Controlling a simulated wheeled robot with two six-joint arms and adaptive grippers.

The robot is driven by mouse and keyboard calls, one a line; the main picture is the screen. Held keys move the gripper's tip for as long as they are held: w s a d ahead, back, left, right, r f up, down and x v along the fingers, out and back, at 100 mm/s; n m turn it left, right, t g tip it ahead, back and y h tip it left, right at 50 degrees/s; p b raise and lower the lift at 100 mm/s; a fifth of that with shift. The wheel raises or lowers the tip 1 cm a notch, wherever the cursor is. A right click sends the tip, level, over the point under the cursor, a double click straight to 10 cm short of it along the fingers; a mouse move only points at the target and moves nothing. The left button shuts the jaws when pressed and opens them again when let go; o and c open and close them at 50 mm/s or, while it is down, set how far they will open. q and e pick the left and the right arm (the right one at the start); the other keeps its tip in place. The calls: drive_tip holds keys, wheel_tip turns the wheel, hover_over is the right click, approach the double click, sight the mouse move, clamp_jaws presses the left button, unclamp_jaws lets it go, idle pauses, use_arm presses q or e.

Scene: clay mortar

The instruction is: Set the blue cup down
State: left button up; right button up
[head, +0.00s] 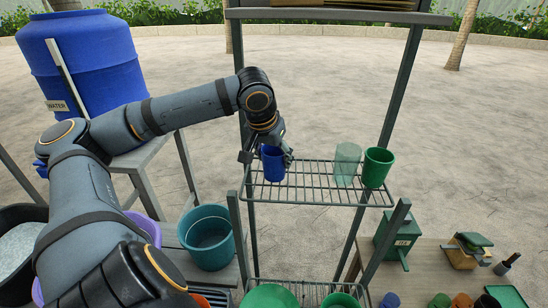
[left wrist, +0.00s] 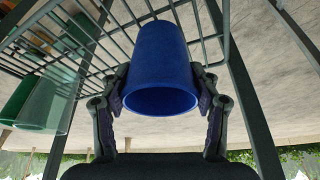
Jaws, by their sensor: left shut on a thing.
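The blue cup (head: 272,166) is upright over the left part of the upper wire shelf (head: 312,190). My left gripper (head: 268,158) is shut on it, with one finger on each side. In the left wrist view the blue cup (left wrist: 162,70) sits between the two fingers (left wrist: 160,95) with its open rim towards the camera. The cup's base is at or just above the wires; I cannot tell whether it touches them. My right gripper is not in view.
A clear green cup (head: 347,164) and a solid green cup (head: 377,167) stand on the shelf's right part. The rack's metal posts (head: 402,80) flank the shelf. A teal bucket (head: 208,236) and a blue water barrel (head: 84,58) are to the left.

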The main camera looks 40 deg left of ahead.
use_arm(q)
drive_tip(key=o, duration=0.9)
drive_tip(key=shift+o, duration=1.2)
drive_tip(key=shift+r, duration=0.1)
drive_tip(key=shift+r+p, duration=0.3)
drive_tip(key=shift+p, duration=0.1)
drive_tip(key=p+v, duration=0.2)
drive_tip(key=v, duration=0.9)
drive_tip(key=shift+s+d+r, duration=0.1)
drive_tip(key=shift+s+r, duration=0.1)
drive_tip(key=shift+r, duration=0.05)
